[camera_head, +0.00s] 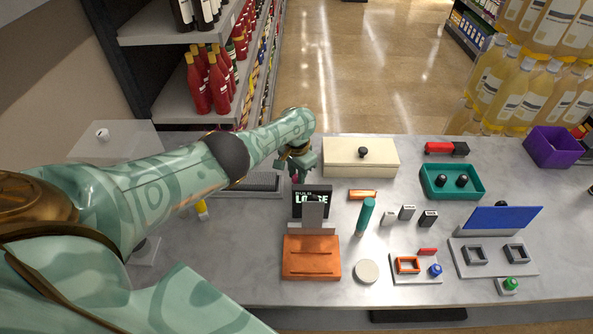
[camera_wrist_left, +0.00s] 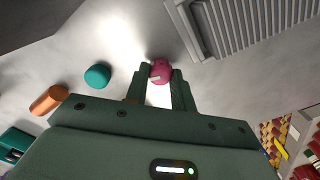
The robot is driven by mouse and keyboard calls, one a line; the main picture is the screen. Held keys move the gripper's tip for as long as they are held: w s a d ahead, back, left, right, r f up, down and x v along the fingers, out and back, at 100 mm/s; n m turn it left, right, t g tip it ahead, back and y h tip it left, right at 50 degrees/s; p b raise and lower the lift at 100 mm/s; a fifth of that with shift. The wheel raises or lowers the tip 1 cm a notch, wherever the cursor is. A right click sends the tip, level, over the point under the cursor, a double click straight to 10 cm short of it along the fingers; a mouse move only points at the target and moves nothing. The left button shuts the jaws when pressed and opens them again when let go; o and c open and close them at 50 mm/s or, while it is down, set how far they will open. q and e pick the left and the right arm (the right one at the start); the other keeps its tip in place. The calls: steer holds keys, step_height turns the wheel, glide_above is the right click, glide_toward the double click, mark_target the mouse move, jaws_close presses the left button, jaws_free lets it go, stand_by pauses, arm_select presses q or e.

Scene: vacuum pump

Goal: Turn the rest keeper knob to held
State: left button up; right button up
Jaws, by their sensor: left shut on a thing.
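The rest keeper knob (camera_wrist_left: 160,68) is a round pink knob with a pale mark on its face, seen in the left wrist view. My left gripper (camera_wrist_left: 158,88) is shut on it, one finger on each side. In the head view my left gripper (camera_head: 297,168) reaches down behind a small black display (camera_head: 300,206). The display's lettering appears to read LOOSE, partly covered by a grey upright plate. In the head view the knob is mostly hidden by the gripper. My right gripper is in neither view.
A ribbed grey plate (camera_head: 262,182) lies beside the gripper. An orange block (camera_head: 311,270) stands in front of the display. A teal cylinder (camera_head: 365,216) and an orange bar (camera_head: 363,194) are to the right. A cream box (camera_head: 340,158) stands behind.

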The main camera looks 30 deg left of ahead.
arm_select(q)
steer(key=n, duration=0.3)
steer(key=shift+n, duration=0.3)
steer(key=shift+w, duration=0.1)
stand_by(0.4)
steer(key=o, duration=1)
step_height(320, 180, up, 16)
steer(key=p, duration=1.5)
steer(key=shift+r, duration=0.2)
